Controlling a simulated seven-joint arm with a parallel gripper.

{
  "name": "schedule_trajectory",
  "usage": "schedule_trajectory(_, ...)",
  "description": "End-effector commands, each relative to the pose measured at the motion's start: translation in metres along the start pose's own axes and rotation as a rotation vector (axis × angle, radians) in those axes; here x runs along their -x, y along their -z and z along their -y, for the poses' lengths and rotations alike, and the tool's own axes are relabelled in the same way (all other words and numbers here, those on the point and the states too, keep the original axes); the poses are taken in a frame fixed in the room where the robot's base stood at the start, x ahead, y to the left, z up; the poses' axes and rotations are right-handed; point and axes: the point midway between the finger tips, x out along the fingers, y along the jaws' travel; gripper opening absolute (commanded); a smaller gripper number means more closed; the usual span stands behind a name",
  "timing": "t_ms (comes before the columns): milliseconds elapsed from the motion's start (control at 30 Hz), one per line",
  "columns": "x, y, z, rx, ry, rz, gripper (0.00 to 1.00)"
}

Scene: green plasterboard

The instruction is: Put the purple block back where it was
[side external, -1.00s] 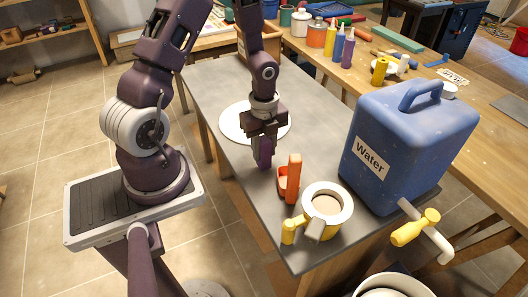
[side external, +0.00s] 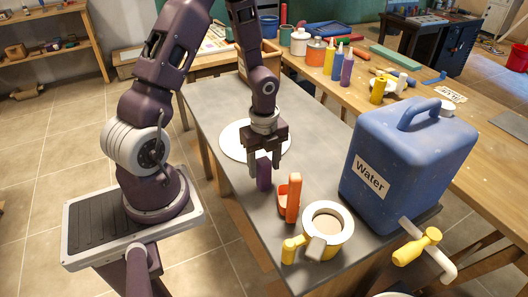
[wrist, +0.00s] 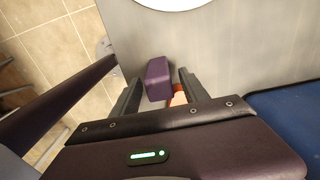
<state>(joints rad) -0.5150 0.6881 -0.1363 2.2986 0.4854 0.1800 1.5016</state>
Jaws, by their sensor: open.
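The purple block (side external: 264,174) stands upright on the grey table near its left edge, just in front of the white disc. My gripper (side external: 265,168) is above and around the block, fingers pointing down. In the wrist view the purple block (wrist: 159,79) shows between the two spread fingers of my gripper (wrist: 158,88), with a gap on its right side. The gripper is open. Whether the left finger touches the block I cannot tell.
An orange-red holder (side external: 292,198) stands close in front of the block. A yellow-handled mug (side external: 326,225) and a blue water container (side external: 408,150) stand further right. The white disc (side external: 235,141) lies flat behind the block. The table's middle (side external: 312,135) is clear.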

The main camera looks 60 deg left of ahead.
Motion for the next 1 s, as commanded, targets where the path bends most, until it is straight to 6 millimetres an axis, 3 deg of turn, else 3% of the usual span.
schedule_trajectory(300, 0.076, -0.001, 0.000, 0.003, 0.004, 0.005, 0.52)
schedule_trajectory(567, 0.111, 0.003, -0.002, 0.052, 0.009, 0.028, 0.52)
schedule_trajectory(667, 0.146, 0.017, -0.011, 0.265, 0.066, 0.104, 0.52)
schedule_trajectory(767, 0.193, 0.045, -0.032, 0.614, 0.204, 0.128, 0.52)
schedule_trajectory(900, 0.242, 0.086, -0.075, 1.108, 0.382, -0.050, 0.52)
schedule_trajectory(1000, 0.259, 0.107, -0.104, 1.358, 0.412, -0.232, 0.52)
